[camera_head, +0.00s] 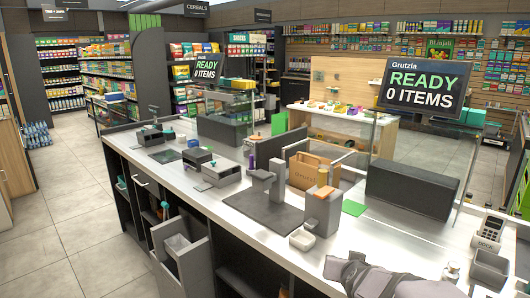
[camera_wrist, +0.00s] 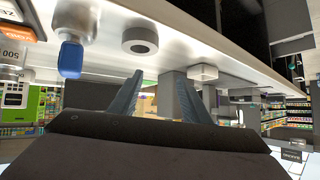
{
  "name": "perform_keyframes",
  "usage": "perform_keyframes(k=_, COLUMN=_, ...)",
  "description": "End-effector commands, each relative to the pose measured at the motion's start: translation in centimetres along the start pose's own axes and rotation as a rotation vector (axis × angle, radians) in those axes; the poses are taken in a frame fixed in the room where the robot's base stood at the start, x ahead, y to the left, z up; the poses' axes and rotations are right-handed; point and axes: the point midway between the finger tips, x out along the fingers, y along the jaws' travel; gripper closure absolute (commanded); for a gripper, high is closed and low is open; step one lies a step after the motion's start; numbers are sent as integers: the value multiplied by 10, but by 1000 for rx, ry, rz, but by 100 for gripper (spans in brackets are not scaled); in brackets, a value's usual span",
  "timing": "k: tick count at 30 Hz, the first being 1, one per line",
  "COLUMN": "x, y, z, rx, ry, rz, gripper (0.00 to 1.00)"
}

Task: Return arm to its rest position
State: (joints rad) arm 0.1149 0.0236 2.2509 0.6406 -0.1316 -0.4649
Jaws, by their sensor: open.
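My arm enters the head view at the bottom right, and my gripper (camera_head: 338,267) is over the front part of the white counter (camera_head: 262,236), pointing left. In the wrist view, which is upside down, the two fingers of my gripper (camera_wrist: 160,92) stand apart with nothing between them. Whether the gripper touches the counter is not clear; it looks held clear of it.
A small white tray (camera_head: 302,240) and a grey post (camera_head: 322,210) stand near my gripper. A brown paper bag (camera_head: 312,171), a dark screen panel (camera_head: 410,194) and a card terminal (camera_head: 489,231) are on the counter. A blue-capped item (camera_wrist: 71,56) shows in the wrist view.

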Motion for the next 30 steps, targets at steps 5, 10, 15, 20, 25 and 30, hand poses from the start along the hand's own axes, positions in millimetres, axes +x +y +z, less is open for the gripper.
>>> perform_keyframes(k=5, x=-36, y=-57, z=102, rx=-139, ry=-326, rz=-174, gripper=57)
perform_keyframes(k=10, x=-72, y=-38, z=206, rx=-216, ry=-624, rz=-168, gripper=57)
perform_keyframes(k=15, x=-113, y=-2, z=282, rx=-274, ry=-866, rz=-97, gripper=57)
perform_keyframes(k=20, x=-154, y=17, z=286, rx=-305, ry=-981, rz=-41, gripper=57)
perform_keyframes(k=25, x=-176, y=13, z=253, rx=-305, ry=-980, rz=-43, gripper=57)
perform_keyframes(k=30, x=-197, y=9, z=222, rx=-305, ry=-979, rz=-44, gripper=57)
